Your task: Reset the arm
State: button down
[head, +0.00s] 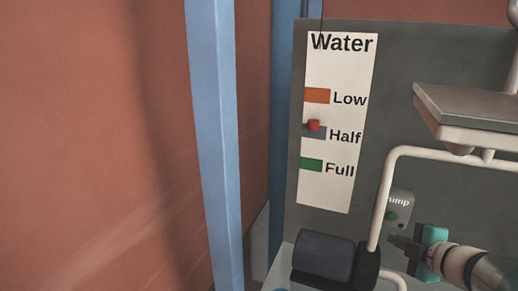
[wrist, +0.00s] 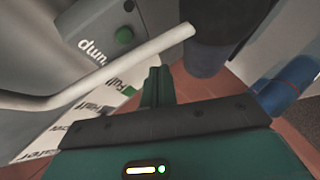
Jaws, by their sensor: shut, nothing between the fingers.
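My gripper (head: 394,240) is at the lower right in the head view, its dark fingers pointing left from a teal body. It is just below the grey pump box (head: 400,203) with its green button (head: 392,216). In the wrist view my gripper (wrist: 158,72) has its fingers together and empty. The green button (wrist: 124,36) shows at the upper left there, apart from the fingers. My arm runs off to the lower right in the head view.
A white pipe (head: 383,190) bends down close to my gripper; it crosses the wrist view (wrist: 100,78). A dark cylinder (head: 325,256) lies below the Water sign (head: 325,190), whose red marker (head: 313,125) sits at Half. A blue post (head: 212,130) stands left. A grey tray (head: 470,105) juts out above.

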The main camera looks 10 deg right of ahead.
jog(key=w+a+r+m+h, duration=0.4)
jog(key=r+m+h, duration=0.3)
jog(key=m, duration=0.2)
jog(key=s+a+f+m+g+y, duration=0.3)
jog(key=s+a, duration=0.3)
jog(key=a, duration=0.5)
jog(key=s+a+f+m+g+y, duration=0.2)
jog(key=s+a, duration=0.4)
jog(key=a, duration=0.5)
jog(key=shift+s+a+f+m+g+y, duration=0.35)
jog(key=shift+f+m+g, duration=0.4)
jog(key=shift+g, duration=0.45)
jog(key=shift+w+d, duration=0.1)
jog(key=shift+d, duration=0.05)
